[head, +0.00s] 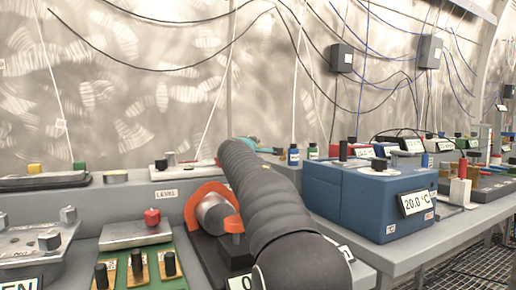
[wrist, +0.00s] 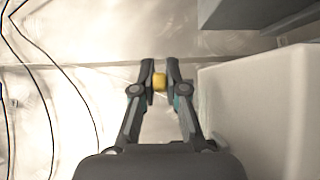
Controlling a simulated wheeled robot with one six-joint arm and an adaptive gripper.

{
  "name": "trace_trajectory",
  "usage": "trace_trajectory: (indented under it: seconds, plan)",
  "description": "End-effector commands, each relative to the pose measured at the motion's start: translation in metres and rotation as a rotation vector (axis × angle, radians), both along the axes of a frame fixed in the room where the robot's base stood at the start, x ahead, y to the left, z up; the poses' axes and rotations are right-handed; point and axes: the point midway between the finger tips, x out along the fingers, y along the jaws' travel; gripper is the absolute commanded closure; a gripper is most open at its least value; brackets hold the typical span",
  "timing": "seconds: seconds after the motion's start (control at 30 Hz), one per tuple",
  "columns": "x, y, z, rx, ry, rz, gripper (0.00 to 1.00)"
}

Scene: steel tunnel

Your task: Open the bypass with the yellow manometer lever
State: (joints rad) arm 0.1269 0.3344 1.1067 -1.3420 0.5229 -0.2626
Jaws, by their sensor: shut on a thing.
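In the wrist view my gripper (wrist: 155,76) has its two dark fingers closed on a small yellow piece (wrist: 159,82). It looks like the end of the yellow manometer lever; the rest of the lever and the manometer do not show there. In the head view my dark, ribbed arm reaches away over the bench and hides the fingers and what they hold. A separate yellow knob (head: 34,169) sits on a dark device at the far left, beside a green one.
A blue box (head: 372,205) with a 20.0 °C display stands close to the right of my arm. An orange curved part (head: 208,198) lies just left of it. A pale block (wrist: 262,115) fills the wrist view's right side. Cables hang along the wall.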

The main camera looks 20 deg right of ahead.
Motion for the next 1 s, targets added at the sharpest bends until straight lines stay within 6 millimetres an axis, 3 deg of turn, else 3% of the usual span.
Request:
trace_trajectory:
  seconds: [0.17,0.2,0.3,0.8,1.0]
  plan:
    - [0.002,0.003,0.000,-0.001,-0.001,0.008,1.00]
    - [0.002,0.004,0.000,-0.001,-0.001,0.009,0.86]
    - [0.001,0.003,0.000,-0.001,-0.001,0.007,0.62]
    - [-0.001,0.000,0.000,0.000,0.000,0.001,0.62]
    - [-0.014,0.011,0.001,0.000,0.000,0.003,0.62]
